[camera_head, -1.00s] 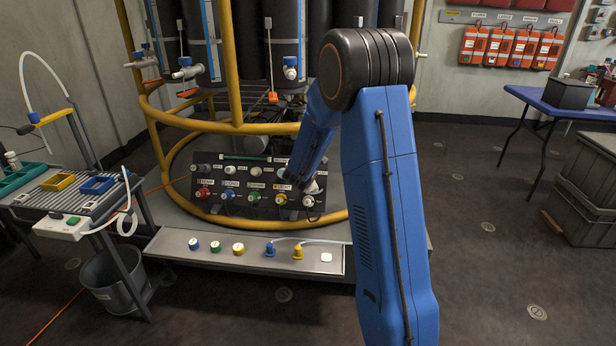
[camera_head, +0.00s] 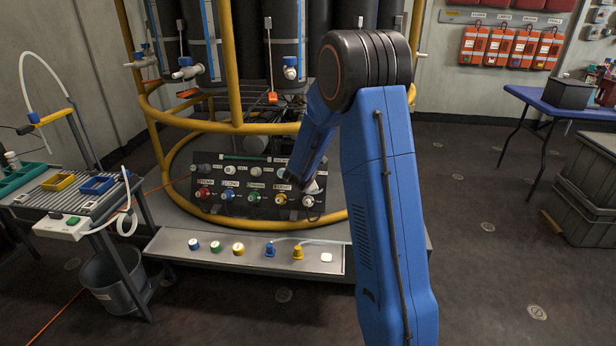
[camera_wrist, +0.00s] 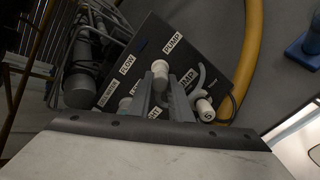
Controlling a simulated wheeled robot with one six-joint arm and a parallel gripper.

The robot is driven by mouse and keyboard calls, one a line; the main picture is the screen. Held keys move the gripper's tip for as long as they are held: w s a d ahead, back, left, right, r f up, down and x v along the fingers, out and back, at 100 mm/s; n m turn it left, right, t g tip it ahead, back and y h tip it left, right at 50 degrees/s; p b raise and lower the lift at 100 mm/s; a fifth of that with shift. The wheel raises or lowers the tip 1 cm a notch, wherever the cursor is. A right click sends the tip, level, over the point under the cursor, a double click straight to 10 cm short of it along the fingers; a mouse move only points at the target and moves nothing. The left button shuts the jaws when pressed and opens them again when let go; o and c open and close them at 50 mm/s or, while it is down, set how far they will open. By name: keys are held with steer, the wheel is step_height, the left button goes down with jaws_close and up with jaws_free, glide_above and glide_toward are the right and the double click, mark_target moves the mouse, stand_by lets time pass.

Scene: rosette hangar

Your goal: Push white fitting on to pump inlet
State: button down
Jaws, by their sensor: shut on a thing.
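The dark pump panel (camera_head: 232,184) stands at the base of the yellow frame, with a row of coloured and white knobs along its lower part. In the wrist view the panel (camera_wrist: 146,45) carries labels, two reading PUMP. My gripper (camera_wrist: 160,88) is shut on a white fitting (camera_wrist: 160,68), which shows at the fingertips in front of the panel beside the upper PUMP label. Whether it touches the inlet cannot be told; the inlet itself is hidden. In the head view my gripper (camera_head: 309,186) is small and partly hidden at the panel's right end.
A white numbered fitting with a pale hose (camera_wrist: 205,108) sits close right of my fingers. The yellow ring tube (camera_wrist: 252,60) curves past the panel. A grey shelf (camera_head: 200,258) with several coloured caps lies in front.

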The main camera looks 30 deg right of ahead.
steer(key=c, duration=1.5)
jaws_free()
steer(key=shift+c, duration=0.2)
steer(key=v, duration=1.7)
steer(key=shift+s+r, duration=0.1)
steer(key=shift+s, duration=0.05)
